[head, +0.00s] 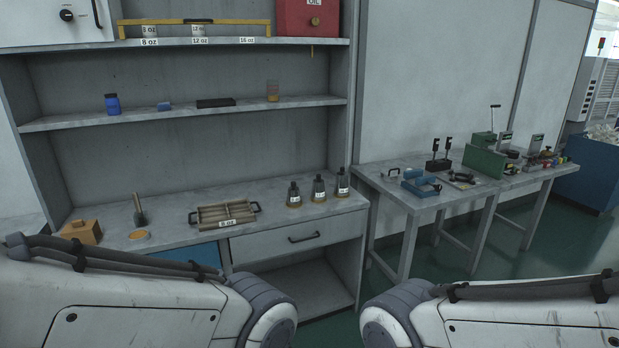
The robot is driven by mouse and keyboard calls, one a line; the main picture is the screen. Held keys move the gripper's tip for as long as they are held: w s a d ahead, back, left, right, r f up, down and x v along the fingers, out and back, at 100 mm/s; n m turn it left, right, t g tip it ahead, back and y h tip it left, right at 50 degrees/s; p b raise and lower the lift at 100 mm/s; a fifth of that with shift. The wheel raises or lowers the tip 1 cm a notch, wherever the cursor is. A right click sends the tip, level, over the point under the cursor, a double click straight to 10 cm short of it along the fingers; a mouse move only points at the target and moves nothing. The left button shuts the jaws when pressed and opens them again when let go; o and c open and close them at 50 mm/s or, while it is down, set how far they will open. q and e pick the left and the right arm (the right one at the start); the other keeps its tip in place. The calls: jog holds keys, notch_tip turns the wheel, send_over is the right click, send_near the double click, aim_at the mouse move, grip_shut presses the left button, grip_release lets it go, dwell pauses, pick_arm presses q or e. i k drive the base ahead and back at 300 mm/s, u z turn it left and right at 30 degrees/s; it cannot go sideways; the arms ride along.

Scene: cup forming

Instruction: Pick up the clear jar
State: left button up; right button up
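Links of both my arms show low in the head view, well below and in front of the shelf. Neither of my grippers is in view.
A dark block (216,103), a blue block (164,106) and a blue bottle (112,104) share the middle shelf (70,122). Below, a wooden tray (224,214) and dark bottles (294,195) stand on the counter. A tool table (400,175) is at right.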

aim_at(272, 85)
jog(key=u, duration=0.15)
jog(key=i, duration=3)
jog(key=u, duration=0.7)
